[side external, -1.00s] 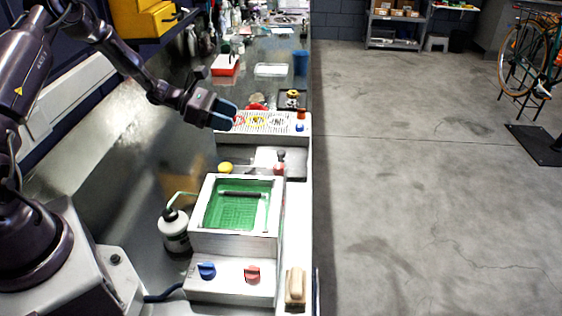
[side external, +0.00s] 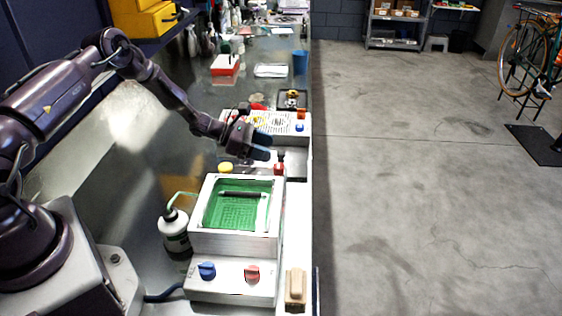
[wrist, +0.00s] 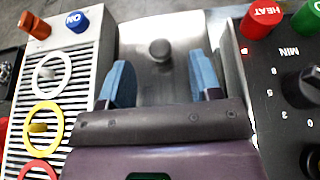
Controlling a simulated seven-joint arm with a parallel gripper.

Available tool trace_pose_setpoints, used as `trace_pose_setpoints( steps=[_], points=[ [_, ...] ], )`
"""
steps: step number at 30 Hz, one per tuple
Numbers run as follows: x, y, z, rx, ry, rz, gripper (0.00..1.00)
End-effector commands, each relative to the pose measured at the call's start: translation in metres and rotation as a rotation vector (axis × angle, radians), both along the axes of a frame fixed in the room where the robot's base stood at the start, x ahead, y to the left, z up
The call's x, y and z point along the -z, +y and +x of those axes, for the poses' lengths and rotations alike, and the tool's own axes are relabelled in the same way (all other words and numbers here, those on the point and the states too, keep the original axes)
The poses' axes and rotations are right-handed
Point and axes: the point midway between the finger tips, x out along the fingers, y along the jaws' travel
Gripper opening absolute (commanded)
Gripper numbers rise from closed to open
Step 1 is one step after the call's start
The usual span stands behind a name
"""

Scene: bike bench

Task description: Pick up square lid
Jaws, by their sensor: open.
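The square lid appears to be a flat bare-metal plate (wrist: 188,28) with a round dark knob (wrist: 160,50) in the wrist view. It lies between a slatted panel and a black control panel. My gripper (wrist: 162,78) is open, with one blue finger to either side of the knob in the picture and nothing between them. The knob shows beyond the fingertips, and the gripper looks apart from it. In the side external view my gripper (side external: 262,147) hangs over the gap behind the green-lined basin (side external: 237,205). It hides much of the lid there.
The slatted panel (wrist: 52,95) carries coloured rings and blue and orange knobs. The black panel (wrist: 285,75) has a red HEAT knob (wrist: 262,18) and other dials close on the right. A white bottle (side external: 174,232) stands left of the basin.

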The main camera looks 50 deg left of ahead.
Motion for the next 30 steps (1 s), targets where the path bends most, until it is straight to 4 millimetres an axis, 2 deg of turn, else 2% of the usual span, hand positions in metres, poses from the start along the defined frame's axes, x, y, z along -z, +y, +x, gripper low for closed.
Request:
trace_pose_setpoints(
  steps=[6, 14, 17, 22, 30],
  points=[
    [0.011, -0.019, 0.02, 0.001, 0.0, 0.0, 0.58],
    [0.012, -0.021, 0.023, 0.0, 0.001, -0.001, 0.58],
    [0.012, -0.021, 0.023, 0.0, 0.001, -0.001, 0.4],
    [0.012, -0.02, 0.023, 0.0, 0.001, -0.001, 0.0],
    [0.009, -0.02, 0.023, -0.001, -0.001, 0.0, 0.0]
  ],
)
